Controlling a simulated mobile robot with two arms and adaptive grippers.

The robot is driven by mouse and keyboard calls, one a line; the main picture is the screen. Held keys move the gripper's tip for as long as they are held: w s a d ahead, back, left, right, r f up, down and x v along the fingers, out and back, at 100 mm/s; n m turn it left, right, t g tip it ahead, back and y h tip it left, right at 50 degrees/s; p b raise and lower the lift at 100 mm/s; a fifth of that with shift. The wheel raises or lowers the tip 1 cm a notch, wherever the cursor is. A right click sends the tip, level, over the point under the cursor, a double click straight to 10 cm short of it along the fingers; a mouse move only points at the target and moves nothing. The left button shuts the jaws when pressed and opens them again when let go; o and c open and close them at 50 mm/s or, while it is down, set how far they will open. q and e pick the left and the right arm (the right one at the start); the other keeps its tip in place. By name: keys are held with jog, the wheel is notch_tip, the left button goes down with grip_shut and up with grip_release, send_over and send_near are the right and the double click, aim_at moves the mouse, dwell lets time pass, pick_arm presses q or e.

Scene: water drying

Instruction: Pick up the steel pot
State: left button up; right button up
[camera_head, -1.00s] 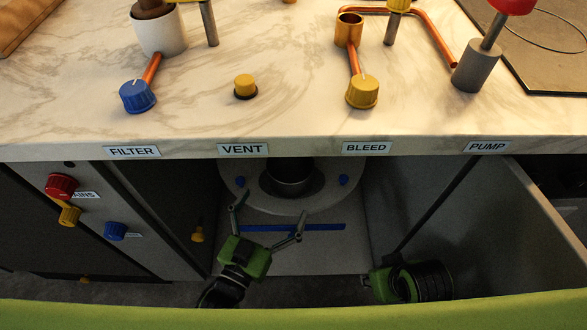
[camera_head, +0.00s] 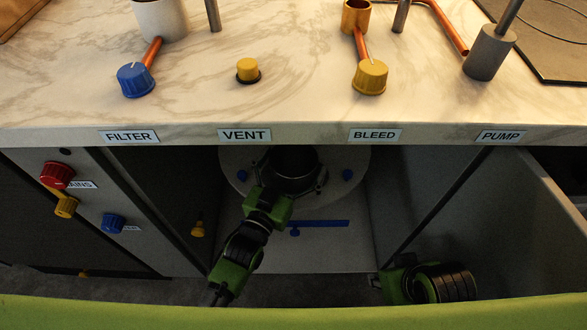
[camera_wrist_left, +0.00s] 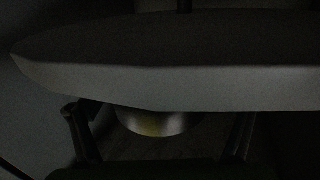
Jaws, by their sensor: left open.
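The steel pot (camera_head: 294,160) is a dark, shiny cylinder inside the open cabinet under the counter, at a pale round plate; the counter edge hides its upper part. In the left wrist view the lower part of the steel pot (camera_wrist_left: 155,122) shows below a wide pale slab, with a dull yellow reflection. My left gripper (camera_head: 292,181) is open, with its fingers spread to either side of the pot; I cannot tell whether they touch it. In the wrist view one finger stands on each side, with gaps to the pot. My right gripper (camera_head: 385,281) is low at the right, its fingers unclear.
The counter edge (camera_head: 300,133) overhangs the cabinet. The round plate (camera_head: 348,160) carries blue knobs, with a blue strip (camera_head: 318,223) below. A cabinet wall with a yellow knob (camera_head: 197,229) stands left; an open panel (camera_head: 510,215) stands right. A green bar crosses the front.

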pick_arm(q)
jog(key=c, duration=1.4)
jog(key=shift+r, duration=0.1)
jog(key=shift+c, duration=0.2)
